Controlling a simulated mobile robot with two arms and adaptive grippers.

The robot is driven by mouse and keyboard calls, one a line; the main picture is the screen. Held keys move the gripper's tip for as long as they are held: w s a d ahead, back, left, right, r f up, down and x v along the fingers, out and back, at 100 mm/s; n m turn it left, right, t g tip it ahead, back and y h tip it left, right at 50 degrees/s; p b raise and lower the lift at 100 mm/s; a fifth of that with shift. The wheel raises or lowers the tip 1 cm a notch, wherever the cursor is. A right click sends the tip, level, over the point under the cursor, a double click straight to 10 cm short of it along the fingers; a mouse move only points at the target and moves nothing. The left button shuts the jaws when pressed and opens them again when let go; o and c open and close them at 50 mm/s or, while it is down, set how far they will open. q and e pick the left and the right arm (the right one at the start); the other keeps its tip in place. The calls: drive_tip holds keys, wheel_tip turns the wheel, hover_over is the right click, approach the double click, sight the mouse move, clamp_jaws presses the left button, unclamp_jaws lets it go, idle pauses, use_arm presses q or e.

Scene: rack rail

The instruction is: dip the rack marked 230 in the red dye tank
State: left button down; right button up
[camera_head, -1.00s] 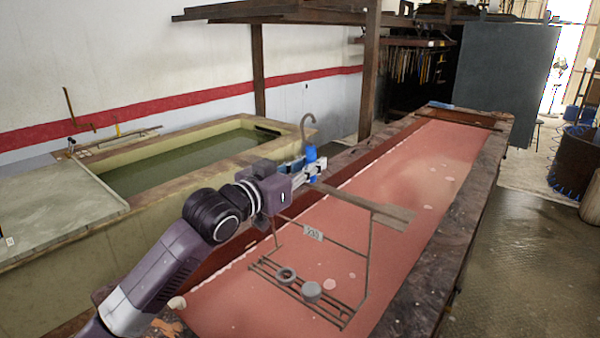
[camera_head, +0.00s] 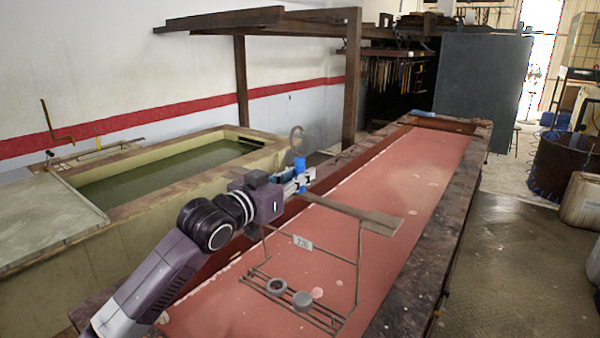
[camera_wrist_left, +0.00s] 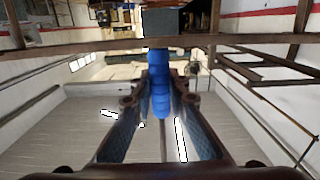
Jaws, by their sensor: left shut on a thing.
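The rack marked 230 (camera_head: 303,243) is a dark wire frame with a low grid base, hanging from a hook with a blue grip (camera_head: 300,166). Two grey round pieces (camera_head: 275,287) sit on its base. My left gripper (camera_head: 298,180) is shut on the blue grip, which also shows between the fingers in the left wrist view (camera_wrist_left: 160,90). The red dye tank (camera_head: 415,185) is long, with pinkish red liquid. The rack appears over its near part; I cannot tell whether its base touches the liquid. My right gripper is not in view.
A flat wooden board (camera_head: 375,217) shows at the top of the rack. A second tank with green liquid (camera_head: 165,170) stands to the left. A wooden post (camera_head: 352,80) and overhead beams stand behind.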

use_arm(q)
drive_tip(key=shift+r+p, duration=0.3)
drive_tip(key=shift+p, duration=0.05)
drive_tip(key=shift+s+f, duration=0.1)
wheel_tip(320, 180, down, 21)
drive_tip(key=b, duration=1)
idle(1.2)
idle(1.9)
